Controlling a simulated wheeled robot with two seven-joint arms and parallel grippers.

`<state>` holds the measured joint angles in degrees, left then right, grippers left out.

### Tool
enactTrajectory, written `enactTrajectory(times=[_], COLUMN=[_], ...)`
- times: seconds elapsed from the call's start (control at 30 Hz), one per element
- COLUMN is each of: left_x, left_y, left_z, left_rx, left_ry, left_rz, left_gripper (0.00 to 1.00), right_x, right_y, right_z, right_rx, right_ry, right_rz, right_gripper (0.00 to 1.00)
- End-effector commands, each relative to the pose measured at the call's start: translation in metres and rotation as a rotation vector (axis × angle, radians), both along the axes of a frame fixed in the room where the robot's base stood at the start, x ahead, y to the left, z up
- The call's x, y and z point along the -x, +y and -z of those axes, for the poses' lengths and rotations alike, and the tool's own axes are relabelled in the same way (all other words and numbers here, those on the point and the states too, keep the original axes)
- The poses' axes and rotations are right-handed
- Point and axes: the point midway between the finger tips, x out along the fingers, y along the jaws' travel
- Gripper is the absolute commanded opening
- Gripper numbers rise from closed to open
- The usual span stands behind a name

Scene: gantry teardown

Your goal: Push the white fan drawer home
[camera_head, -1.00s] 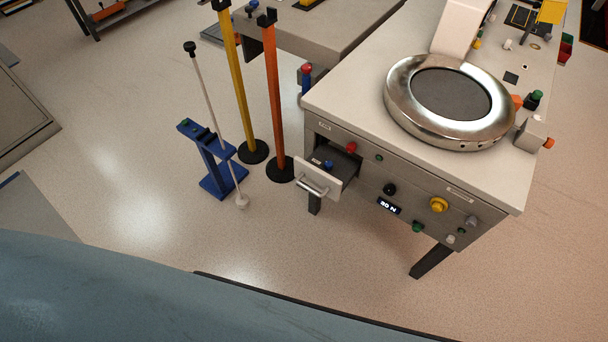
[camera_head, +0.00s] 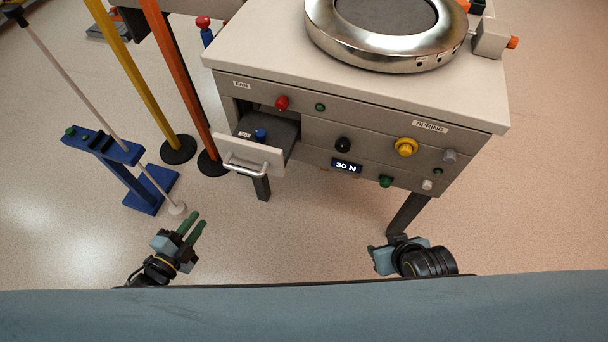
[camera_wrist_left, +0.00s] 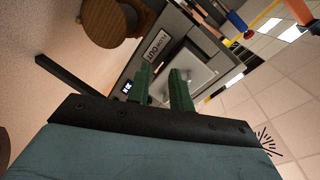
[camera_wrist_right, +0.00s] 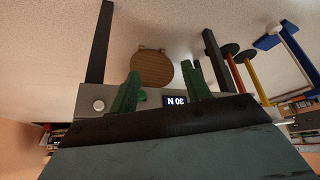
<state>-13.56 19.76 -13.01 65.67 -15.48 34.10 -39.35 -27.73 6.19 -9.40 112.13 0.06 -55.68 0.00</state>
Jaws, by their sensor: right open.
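The white fan drawer (camera_head: 249,155) stands pulled out of the left side of the cabinet front, under the FAN label. Its front has a silver bar handle (camera_head: 245,169), and a blue knob (camera_head: 261,134) shows inside. My left gripper (camera_head: 192,226) is open and empty, in front and left of the drawer, apart from it. Its two green fingers show apart in the left wrist view (camera_wrist_left: 161,85). My right gripper (camera_head: 371,250) is in front of the cabinet's right part, its fingers mostly hidden in the head view. They are apart and empty in the right wrist view (camera_wrist_right: 160,88).
The cabinet (camera_head: 340,130) carries knobs, a 30 N display (camera_head: 346,166) and a round metal ring (camera_head: 385,30) on top. Orange (camera_head: 182,80) and yellow (camera_head: 135,75) posts and a blue stand (camera_head: 125,165) are at left. Floor between my grippers is clear.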

Motion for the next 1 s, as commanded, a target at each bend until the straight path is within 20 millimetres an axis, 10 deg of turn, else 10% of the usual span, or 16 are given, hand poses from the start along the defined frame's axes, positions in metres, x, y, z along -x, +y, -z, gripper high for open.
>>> enactTrajectory(times=[0.4,1.0], left_x=[-0.015,-0.082], left_y=[-0.035,-0.099], left_z=[-0.048,-0.070], left_rx=[-0.197,-0.205], left_ry=[-0.555,-0.588], left_rz=[0.314,0.327], left_gripper=[0.22,0.22], right_x=[-0.003,-0.048], right_y=[0.001,0.023], right_z=[-0.078,-0.123], right_rx=[-0.027,-0.115], right_ry=[-0.151,-0.496], right_rz=[0.000,-0.029], right_gripper=[0.48,0.48])
